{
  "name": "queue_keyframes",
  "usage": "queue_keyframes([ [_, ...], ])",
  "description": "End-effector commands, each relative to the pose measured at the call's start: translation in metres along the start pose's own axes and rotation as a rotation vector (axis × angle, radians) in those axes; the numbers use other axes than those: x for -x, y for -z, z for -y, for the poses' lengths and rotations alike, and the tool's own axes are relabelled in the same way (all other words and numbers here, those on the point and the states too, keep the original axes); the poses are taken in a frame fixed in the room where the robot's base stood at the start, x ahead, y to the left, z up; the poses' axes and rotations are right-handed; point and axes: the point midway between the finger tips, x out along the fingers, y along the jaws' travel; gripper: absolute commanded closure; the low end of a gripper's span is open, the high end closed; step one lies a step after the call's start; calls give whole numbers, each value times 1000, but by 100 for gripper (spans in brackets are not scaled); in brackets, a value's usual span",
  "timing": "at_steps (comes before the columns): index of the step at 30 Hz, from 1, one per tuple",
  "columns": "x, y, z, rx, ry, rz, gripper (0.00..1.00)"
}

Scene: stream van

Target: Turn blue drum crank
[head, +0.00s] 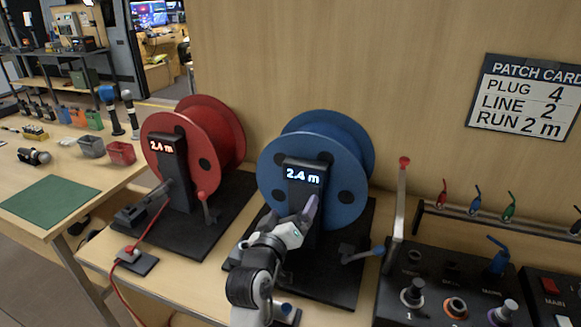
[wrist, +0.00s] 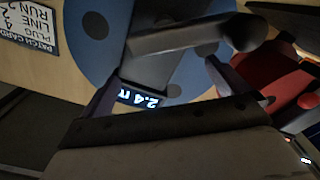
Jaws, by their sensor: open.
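The blue drum (head: 353,165) stands on its black base, with a dark post in front whose display (head: 303,174) reads 2.4 m. The blue drum (wrist: 92,25) and display (wrist: 139,98) appear upside down in the wrist view. A grey rounded bar crosses there; I cannot tell what it is.
A red drum (head: 228,135) with its own post and crank stands to the left. A thin upright lever (head: 399,205) with a red tip and a black panel (head: 445,280) with knobs stand to the right. A patch card (head: 525,97) hangs on the wall.

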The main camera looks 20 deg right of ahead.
Motion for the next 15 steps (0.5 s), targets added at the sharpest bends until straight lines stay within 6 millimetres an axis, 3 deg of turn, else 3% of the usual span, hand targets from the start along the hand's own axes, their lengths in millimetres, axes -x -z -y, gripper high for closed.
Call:
queue_keyframes([
  [3,0,25,-18,-4,-3,-4,0],
  [15,-1,87,-64,-2,-1,-1,0],
])
